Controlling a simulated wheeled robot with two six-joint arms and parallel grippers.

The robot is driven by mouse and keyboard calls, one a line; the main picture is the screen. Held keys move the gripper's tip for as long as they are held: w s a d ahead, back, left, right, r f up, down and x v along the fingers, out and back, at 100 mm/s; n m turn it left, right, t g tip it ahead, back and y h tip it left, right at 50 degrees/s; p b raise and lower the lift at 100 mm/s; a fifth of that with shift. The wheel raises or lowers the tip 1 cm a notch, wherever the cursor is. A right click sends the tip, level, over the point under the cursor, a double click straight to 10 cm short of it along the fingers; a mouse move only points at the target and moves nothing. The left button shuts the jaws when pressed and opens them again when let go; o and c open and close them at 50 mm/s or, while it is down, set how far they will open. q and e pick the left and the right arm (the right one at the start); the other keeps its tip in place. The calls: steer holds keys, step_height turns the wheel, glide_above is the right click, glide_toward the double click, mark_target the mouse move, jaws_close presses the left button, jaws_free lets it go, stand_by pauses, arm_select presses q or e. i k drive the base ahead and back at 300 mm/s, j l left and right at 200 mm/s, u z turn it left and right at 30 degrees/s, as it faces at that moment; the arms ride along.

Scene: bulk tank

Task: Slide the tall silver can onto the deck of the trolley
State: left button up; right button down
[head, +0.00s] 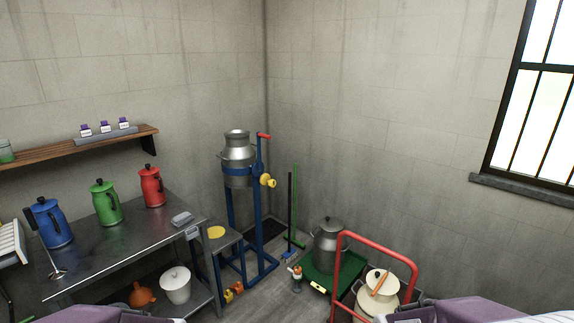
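A silver can with a lid (328,243) stands upright on a low green platform (352,264) in the corner area. The trolley shows by its red tubular handle (376,246), which rises in front and to the right of that can. The trolley's deck is mostly hidden, and I cannot tell where it meets the green platform. A second silver can (238,157), without a visible lid, is held high in a blue stand (231,215). Neither of my grippers shows; only purple parts of my arms appear at the bottom edge.
A cream lidded can (377,305) stands by the red handle, an orange object on its lid. A steel table (130,233) with blue, green and red jugs fills the left. A small tap-like item (296,274) stands near the platform. Some grey floor (268,296) is clear.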

mark_target(324, 249)
steer(key=i, duration=1.7)
steer(key=i+l, duration=0.1)
steer(key=i, duration=1.6)
steer(key=j+u, duration=0.2)
steer(key=l, duration=0.1)
